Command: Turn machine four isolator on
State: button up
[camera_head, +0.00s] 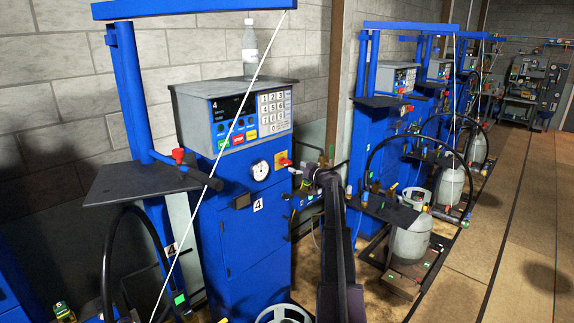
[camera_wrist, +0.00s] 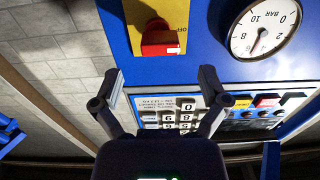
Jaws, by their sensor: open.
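Machine four (camera_head: 235,225) is a blue cabinet with a "4" label, left of centre in the head view. Its isolator (camera_head: 283,160) is a red knob on a yellow plate beside the round gauge. In the wrist view, which is upside down, the red isolator knob (camera_wrist: 160,40) shows close up with "OFF" lettering beside it. My gripper (camera_wrist: 158,92) is open and empty, its fingers spread below the knob in that picture and apart from it. In the head view my gripper (camera_head: 300,169) is just right of the isolator; its fingers are hard to make out.
The pressure gauge (camera_wrist: 264,28) is close beside the isolator. The grey keypad box (camera_head: 235,110) sits on top of the cabinet with a bottle (camera_head: 249,52) on it. Similar blue machines and gas cylinders (camera_head: 411,240) stand to the right. Open floor (camera_head: 500,240) lies at the far right.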

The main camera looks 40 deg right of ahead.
aim_at(289, 164)
jog(key=shift+w+a, duration=0.2)
jog(key=shift+w, duration=1.25)
jog(key=shift+w+a, duration=0.15)
jog(key=shift+w, duration=1.3)
jog(key=c, duration=1.2)
